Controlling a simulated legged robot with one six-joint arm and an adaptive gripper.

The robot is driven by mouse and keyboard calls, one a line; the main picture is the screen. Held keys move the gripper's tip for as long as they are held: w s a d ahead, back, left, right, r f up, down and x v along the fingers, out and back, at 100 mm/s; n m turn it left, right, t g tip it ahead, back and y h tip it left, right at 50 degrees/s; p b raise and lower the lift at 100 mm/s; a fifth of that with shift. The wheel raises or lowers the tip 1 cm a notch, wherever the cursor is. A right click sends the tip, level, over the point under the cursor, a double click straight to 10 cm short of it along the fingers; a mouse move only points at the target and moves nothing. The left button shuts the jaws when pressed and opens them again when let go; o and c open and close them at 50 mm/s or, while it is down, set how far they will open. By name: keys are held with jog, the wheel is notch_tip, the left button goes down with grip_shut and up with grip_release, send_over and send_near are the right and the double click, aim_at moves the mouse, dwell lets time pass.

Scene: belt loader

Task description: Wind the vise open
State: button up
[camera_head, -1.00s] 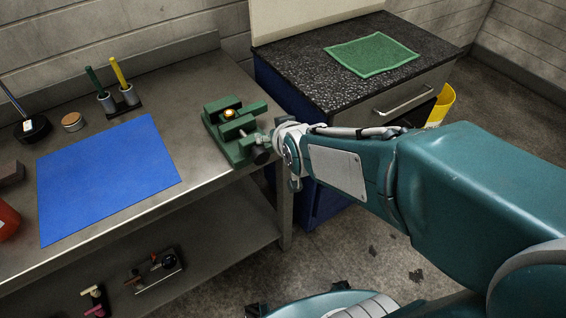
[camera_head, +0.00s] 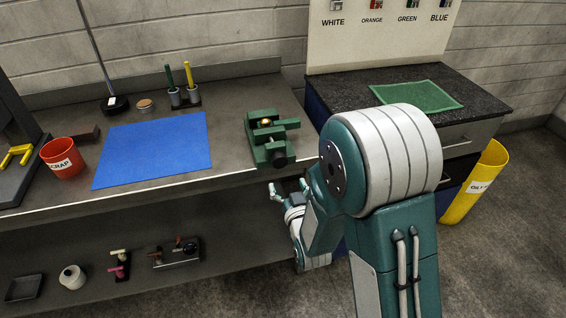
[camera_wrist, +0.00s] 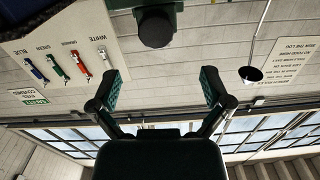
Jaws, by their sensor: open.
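The green vise (camera_head: 258,133) stands at the right front corner of the steel bench. A small yellow-gold round piece (camera_head: 265,122) sits at its jaws. Its dark round screw end (camera_head: 279,159) faces the front of the bench. In the wrist view this dark screw end (camera_wrist: 155,30) shows at the top, beyond the fingers, with a little green vise body around it. My gripper (camera_head: 288,188) is below and in front of the vise, apart from it, pointing up. In the wrist view my gripper (camera_wrist: 163,86) has its fingers wide apart with nothing between them.
The bench (camera_head: 235,165) holds a blue mat (camera_head: 155,152), a red scrap bin (camera_head: 62,157) and two pens in holders. A lower shelf (camera_head: 225,245) carries several small items. To the right are a dark-topped cabinet (camera_head: 355,91) with a green cloth (camera_head: 418,96) and a yellow bin (camera_head: 474,182).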

aim_at(283, 162)
jog(key=x, duration=0.3)
jog(key=shift+w+a, duration=0.1)
jog(key=shift+a, duration=0.25)
jog(key=w, duration=0.5)
jog(key=shift+w+d, duration=0.15)
jog(key=shift+w, duration=0.05)
jog(key=shift+w+a, duration=0.35)
jog(key=shift+w, duration=0.1)
jog(key=shift+a, duration=0.45)
jog(key=shift+d, duration=0.35)
jog(key=c, duration=1.2)
